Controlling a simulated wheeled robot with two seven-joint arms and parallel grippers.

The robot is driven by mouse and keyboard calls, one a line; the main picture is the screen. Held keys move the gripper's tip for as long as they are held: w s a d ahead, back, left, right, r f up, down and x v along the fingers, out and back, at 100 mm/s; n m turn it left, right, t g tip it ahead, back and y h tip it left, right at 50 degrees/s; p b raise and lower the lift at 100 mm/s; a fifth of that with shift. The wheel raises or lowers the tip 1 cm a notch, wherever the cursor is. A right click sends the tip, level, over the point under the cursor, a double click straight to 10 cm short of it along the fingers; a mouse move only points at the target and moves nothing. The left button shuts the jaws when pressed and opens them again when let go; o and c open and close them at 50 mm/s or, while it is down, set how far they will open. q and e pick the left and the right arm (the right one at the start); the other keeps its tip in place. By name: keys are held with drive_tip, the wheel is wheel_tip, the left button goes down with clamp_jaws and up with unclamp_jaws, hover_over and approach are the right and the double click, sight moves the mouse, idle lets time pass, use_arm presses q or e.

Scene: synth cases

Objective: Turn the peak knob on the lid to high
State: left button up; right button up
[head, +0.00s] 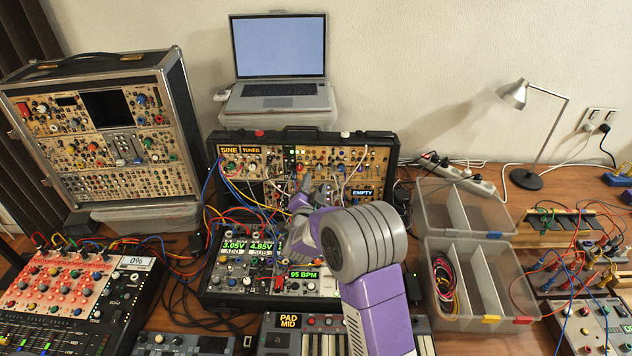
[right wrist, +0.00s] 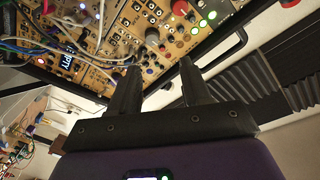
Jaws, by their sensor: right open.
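The lid (head: 283,135) of the black synth case stands upright behind the case's lower half and holds tan module panels with many small knobs. Its displays read SINE, TUNED and EMPTY. No knob can be read as the peak knob at this size. My right gripper (head: 303,196) is in front of the lid's lower middle, partly hidden by my purple arm. In the right wrist view my right gripper (right wrist: 158,85) is open, with nothing between its fingers. Beyond the fingertips are the lid's panels (right wrist: 110,45), with a red knob (right wrist: 180,7) and a grey knob (right wrist: 152,40).
The lower half of the case (head: 222,272) shows 95 BPM and carries many patch cables. A large modular case (head: 180,110) stands at the left, a laptop (head: 278,50) behind. Clear divided bins (head: 470,300) are on the right, near a lamp (head: 513,94).

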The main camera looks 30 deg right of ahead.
sight(319, 169)
drive_tip(key=shift+f+b+x, duration=0.2)
drive_tip(key=shift+f+x, duration=0.1)
drive_tip(key=shift+x, duration=0.95)
drive_tip(key=shift+f+b+x, duration=0.2)
drive_tip(key=shift+f+x, duration=0.1)
drive_tip(key=shift+x, duration=1)
drive_tip(key=shift+f+b+x, duration=0.2)
drive_tip(key=shift+f+x, duration=0.05)
drive_tip(key=shift+x, duration=1)
clamp_jaws()
